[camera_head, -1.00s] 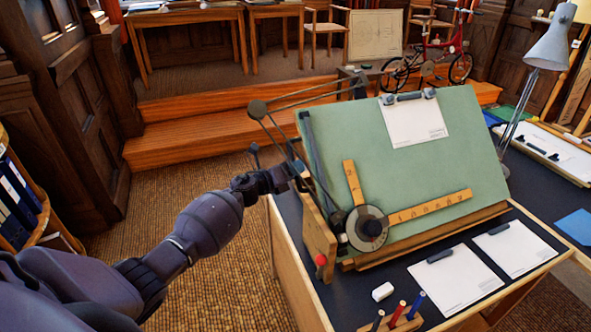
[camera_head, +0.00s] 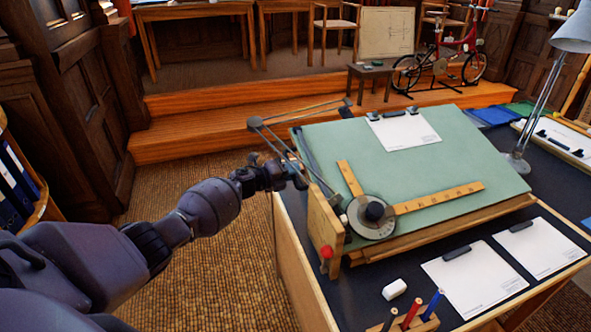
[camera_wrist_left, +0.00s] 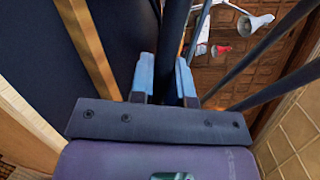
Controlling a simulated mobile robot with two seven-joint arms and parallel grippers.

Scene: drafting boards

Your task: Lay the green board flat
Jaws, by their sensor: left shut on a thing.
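The green board (camera_head: 400,165) is on the dark-topped desk, tilted at a shallow slope with its far edge higher than its near edge. A paper sheet is clipped at its top, and a wooden drafting rule (camera_head: 436,198) with a round dark-knobbed head (camera_head: 373,213) lies across it. My left gripper (camera_head: 290,174) is at the board's left side. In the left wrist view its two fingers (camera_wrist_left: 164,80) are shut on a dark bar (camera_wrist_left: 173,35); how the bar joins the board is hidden. My right gripper is not in view.
A thin linkage arm (camera_head: 300,118) runs above the board's far left corner. Clipped sheets (camera_head: 474,280), a white eraser (camera_head: 394,289) and a pen holder (camera_head: 412,322) are in front of the board. A grey lamp (camera_head: 540,100) stands on the right.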

